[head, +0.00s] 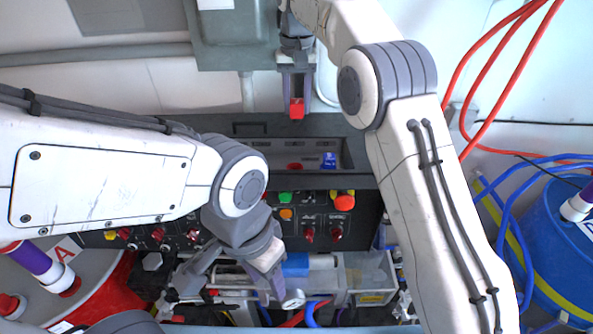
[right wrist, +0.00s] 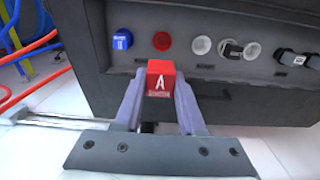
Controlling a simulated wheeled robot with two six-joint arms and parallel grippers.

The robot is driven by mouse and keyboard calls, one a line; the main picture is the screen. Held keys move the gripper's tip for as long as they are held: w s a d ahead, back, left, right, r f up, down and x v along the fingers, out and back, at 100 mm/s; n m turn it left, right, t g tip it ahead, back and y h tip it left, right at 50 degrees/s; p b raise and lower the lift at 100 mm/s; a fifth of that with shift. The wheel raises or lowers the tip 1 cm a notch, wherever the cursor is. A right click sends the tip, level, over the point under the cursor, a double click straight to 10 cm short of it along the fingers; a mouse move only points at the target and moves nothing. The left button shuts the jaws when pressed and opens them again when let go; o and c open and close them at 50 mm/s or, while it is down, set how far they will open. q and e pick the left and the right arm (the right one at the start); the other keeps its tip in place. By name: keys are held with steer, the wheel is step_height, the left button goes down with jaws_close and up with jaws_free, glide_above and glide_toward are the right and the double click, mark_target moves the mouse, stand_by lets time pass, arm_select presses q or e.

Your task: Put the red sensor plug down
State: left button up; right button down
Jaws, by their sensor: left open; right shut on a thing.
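The red sensor plug (head: 297,108) is a small red block; in the right wrist view (right wrist: 160,78) it bears a white letter A. My right gripper (head: 297,98) is shut on it and holds it above the back edge of the dark console, apart from the sockets. In the right wrist view a red round socket (right wrist: 161,41) and a blue plug (right wrist: 122,39) sit side by side on the console; they also show in the head view, red socket (head: 295,166) and blue plug (head: 329,160). My left gripper (head: 272,285) is open, low in front of the console; its fingertips are hard to make out.
White round sockets (right wrist: 201,45) and black plugs (right wrist: 285,58) line the same row. The console front (head: 325,222) carries coloured buttons and red knobs. A blue drum (head: 560,240) stands at right, with red and blue hoses nearby. A grey box (head: 228,35) is on the back wall.

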steer(key=shift+w+a+f, duration=0.1)
steer(key=shift+a+f, duration=0.3)
steer(key=shift+f, duration=0.2)
step_height(320, 180, down, 5)
steer(key=b, duration=0.3)
steer(key=shift+d+b, duration=0.15)
steer(key=shift+b, duration=0.15)
step_height(320, 180, down, 9)
steer(key=p, duration=0.3)
steer(key=shift+p, duration=0.35)
steer(key=shift+f, duration=0.45)
steer(key=c, duration=0.5)
jaws_free()
